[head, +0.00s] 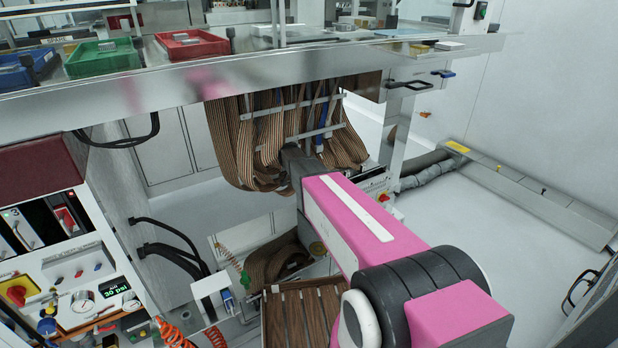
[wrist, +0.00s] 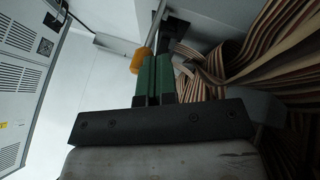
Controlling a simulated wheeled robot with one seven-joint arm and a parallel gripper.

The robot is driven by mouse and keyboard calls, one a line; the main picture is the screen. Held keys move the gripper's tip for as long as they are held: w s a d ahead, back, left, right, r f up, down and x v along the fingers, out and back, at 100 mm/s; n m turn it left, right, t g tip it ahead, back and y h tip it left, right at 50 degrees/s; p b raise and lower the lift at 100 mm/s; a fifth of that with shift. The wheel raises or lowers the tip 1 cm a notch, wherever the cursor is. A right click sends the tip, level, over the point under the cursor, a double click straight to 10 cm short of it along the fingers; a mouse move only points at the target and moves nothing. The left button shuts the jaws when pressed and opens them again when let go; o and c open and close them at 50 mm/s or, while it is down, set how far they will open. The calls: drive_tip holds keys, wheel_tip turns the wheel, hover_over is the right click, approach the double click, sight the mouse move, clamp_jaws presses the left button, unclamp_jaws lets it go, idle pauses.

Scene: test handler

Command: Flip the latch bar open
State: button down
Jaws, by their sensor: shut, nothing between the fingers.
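In the wrist view, the green fingers of my gripper (wrist: 154,62) are closed together, with nothing held between them. A thin metal bar with an orange grip (wrist: 141,62) lies at the left fingertip; it may be the latch bar, but I cannot be sure. The orange grip overlaps the left finger's edge in the picture, and I cannot tell whether they touch. A dark block (wrist: 176,27) shows just beyond the fingertips. In the head view, my pink arm reaches beneath the machine deck, and the gripper and latch bar cannot be made out there.
Striped ribbon cables (head: 262,140) hang under the deck (head: 290,68) around my arm's far end; they also fill the wrist view's right side (wrist: 270,50). A control panel (head: 75,275) stands at left. Open floor (head: 450,235) lies to the right.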

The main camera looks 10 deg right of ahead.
drive_tip(key=shift+s, duration=0.15)
drive_tip(key=s+d+f+m+t+y, duration=0.1)
drive_tip(key=s+d+f+t, duration=0.1)
drive_tip(key=s+f+t, duration=0.1)
drive_tip(key=s+d+f+m+t+y, duration=0.2)
drive_tip(key=s+f+t, duration=0.1)
drive_tip(key=s+t, duration=0.2)
drive_tip(key=shift+s+d+f+t, duration=0.25)
drive_tip(key=shift+s+f+t, duration=0.15)
drive_tip(key=shift+s, duration=0.9)
drive_tip(key=shift+f, duration=0.15)
idle(0.5)
drive_tip(key=shift+s, duration=0.15)
drive_tip(key=v, duration=1.1)
drive_tip(key=shift+r, duration=0.25)
